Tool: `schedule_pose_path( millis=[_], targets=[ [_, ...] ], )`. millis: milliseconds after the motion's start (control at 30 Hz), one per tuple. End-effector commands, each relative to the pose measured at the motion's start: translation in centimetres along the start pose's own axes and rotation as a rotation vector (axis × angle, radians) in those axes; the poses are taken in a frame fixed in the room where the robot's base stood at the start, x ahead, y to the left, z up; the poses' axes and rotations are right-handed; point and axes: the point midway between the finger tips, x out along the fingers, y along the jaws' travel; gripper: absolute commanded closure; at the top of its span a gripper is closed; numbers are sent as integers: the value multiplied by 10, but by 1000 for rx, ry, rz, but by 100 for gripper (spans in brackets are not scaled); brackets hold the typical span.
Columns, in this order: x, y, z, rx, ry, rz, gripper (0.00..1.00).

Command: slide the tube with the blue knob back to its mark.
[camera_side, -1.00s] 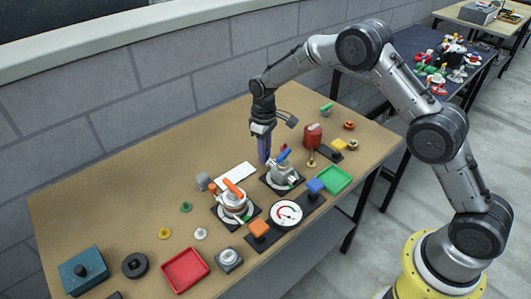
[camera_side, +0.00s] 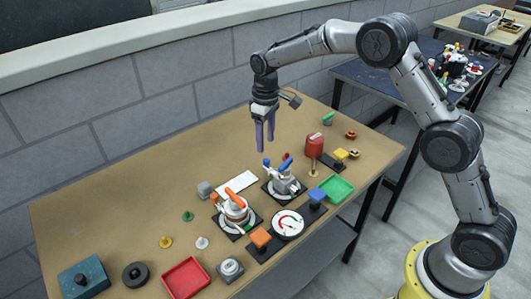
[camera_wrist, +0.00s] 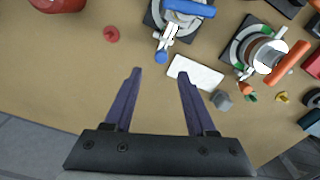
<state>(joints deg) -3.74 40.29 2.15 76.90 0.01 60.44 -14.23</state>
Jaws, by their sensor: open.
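The blue knob (camera_wrist: 161,57) is on the end of a slim pale tube (camera_wrist: 168,38) in the wrist view. The tube reaches out from a round device with a blue lever (camera_wrist: 188,8) on a dark square base. In the side view the knob (camera_side: 266,162) shows small at the device's left edge. The mark cannot be made out. My gripper (camera_side: 265,146) is open and empty above the table, beyond the device. In the wrist view its two fingers (camera_wrist: 160,74) stand well apart, with the knob just past the gap between their tips.
A second device with an orange lever (camera_side: 241,181) stands to the left in the side view. A white plate (camera_wrist: 196,72) lies between the devices. A red canister (camera_side: 314,145) and green tray (camera_side: 336,188) are to the right. The back of the table is clear.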

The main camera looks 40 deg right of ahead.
Motion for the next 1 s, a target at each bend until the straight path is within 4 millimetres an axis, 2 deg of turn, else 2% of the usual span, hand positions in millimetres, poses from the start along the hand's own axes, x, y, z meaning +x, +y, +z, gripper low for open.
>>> schedule_pose_path(
  millis=[100, 300, 767, 867, 933, 1000],
  targets=[
    [-24, 0, -1, 0, 3, 1, 44],
    [-47, 0, -1, 0, 2, 0, 44],
    [-55, 1, 0, 2, 3, 1, 44],
    [-74, 2, -1, 4, 38, 10, 44],
    [-100, 4, 2, 8, 82, 21, 44],
    [-130, 3, 13, 12, 125, 32, 44]
  ],
)
